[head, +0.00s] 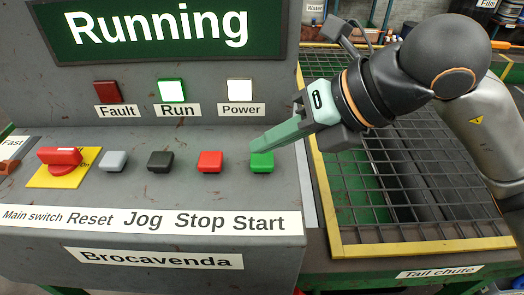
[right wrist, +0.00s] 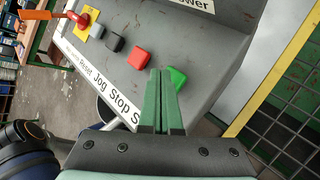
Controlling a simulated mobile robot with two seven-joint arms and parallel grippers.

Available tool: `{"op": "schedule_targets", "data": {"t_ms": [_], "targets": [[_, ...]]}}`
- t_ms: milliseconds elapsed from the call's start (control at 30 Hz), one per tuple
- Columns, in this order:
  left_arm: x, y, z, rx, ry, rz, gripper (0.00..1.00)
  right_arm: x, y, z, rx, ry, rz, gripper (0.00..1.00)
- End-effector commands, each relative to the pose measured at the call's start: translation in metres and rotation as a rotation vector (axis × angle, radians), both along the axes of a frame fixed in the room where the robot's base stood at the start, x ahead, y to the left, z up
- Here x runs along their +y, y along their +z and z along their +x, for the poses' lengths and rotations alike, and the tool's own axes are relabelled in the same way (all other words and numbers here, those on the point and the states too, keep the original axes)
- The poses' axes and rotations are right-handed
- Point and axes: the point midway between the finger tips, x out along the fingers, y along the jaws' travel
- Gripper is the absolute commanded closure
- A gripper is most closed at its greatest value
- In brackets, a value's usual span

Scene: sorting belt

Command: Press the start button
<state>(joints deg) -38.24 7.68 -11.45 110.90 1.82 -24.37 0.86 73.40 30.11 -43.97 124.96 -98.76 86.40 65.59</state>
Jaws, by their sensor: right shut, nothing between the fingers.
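The green start button (head: 262,163) is the rightmost button on the grey console, above the label Start. My right gripper (head: 256,147) is shut and empty, its fingertips at the upper edge of the start button in the head view. In the right wrist view the closed green fingers (right wrist: 161,75) point at the console beside the start button (right wrist: 177,78). I cannot tell whether the tips touch it. The display (head: 170,28) reads Running and the green Run lamp (head: 171,90) looks lit. My left gripper is not in view.
The red stop button (head: 210,161), black jog button (head: 160,161) and grey reset button (head: 113,161) sit left of the start button. A red main switch (head: 60,157) on a yellow plate is further left. A yellow-framed grid (head: 420,243) lies to the right.

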Motion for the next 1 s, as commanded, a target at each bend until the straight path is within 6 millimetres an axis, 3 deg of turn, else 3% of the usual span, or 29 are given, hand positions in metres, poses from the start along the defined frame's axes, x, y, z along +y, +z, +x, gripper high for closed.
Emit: {"op": "schedule_targets", "data": {"t_ms": [467,1000], "targets": [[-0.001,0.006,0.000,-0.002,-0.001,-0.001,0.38,0.000,0.008,0.000,-0.001,-0.001,0.002,1.00],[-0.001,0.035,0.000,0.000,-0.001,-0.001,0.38,0.000,0.055,0.000,-0.001,-0.001,0.002,1.00]]}}
